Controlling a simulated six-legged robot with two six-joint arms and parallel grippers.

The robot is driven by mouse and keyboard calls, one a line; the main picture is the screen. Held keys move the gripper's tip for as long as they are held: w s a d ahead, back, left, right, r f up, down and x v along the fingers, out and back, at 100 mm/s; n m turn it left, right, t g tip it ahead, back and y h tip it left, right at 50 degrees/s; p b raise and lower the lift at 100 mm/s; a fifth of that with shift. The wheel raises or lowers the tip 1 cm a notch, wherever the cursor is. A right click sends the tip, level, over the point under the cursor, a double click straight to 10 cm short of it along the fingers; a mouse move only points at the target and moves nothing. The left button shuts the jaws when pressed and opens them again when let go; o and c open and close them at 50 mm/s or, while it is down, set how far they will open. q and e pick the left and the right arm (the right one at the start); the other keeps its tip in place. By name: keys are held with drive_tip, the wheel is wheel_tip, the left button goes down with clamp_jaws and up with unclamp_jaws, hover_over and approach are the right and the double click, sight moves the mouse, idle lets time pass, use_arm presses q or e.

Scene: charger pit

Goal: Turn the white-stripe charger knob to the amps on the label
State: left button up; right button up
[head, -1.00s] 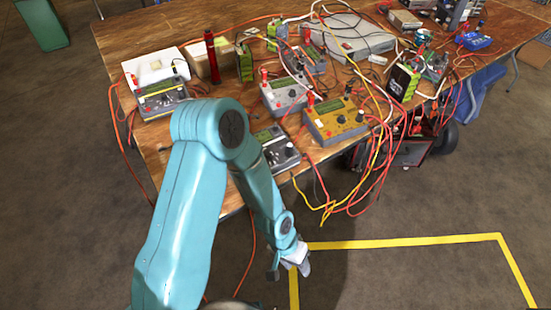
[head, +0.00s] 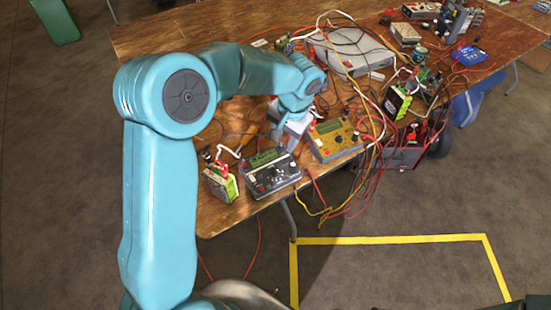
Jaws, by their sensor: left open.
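The dark charger (head: 270,173) with a pale band, which looks like the white-stripe one, sits at the table's near edge. It has a green display and knobs on its face; its knob's setting is too small to read. A green battery pack (head: 222,183) with a pale label stands just left of it; the writing cannot be read. My left gripper (head: 281,138) is open, pointing down just behind the charger's back edge, apart from its knobs. My left arm hides the table's left part and the chargers there. My right gripper is not in view.
A yellow charger (head: 335,137) stands close to the right, with red and yellow leads hanging off the edge. A grey case (head: 350,52) and another green pack (head: 397,102) lie farther back. The floor in front is clear, with yellow tape (head: 390,239).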

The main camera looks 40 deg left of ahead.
sight(275, 170)
use_arm(q)
drive_tip(key=a+f, duration=0.1)
drive_tip(key=f, duration=0.4)
drive_tip(key=f+p, duration=0.1)
drive_tip(key=f, duration=0.4)
drive_tip(key=a+f, duration=0.1)
drive_tip(key=f, duration=0.5)
drive_tip(key=shift+w+a+f, duration=0.1)
drive_tip(key=shift+a, duration=0.2)
clamp_jaws()
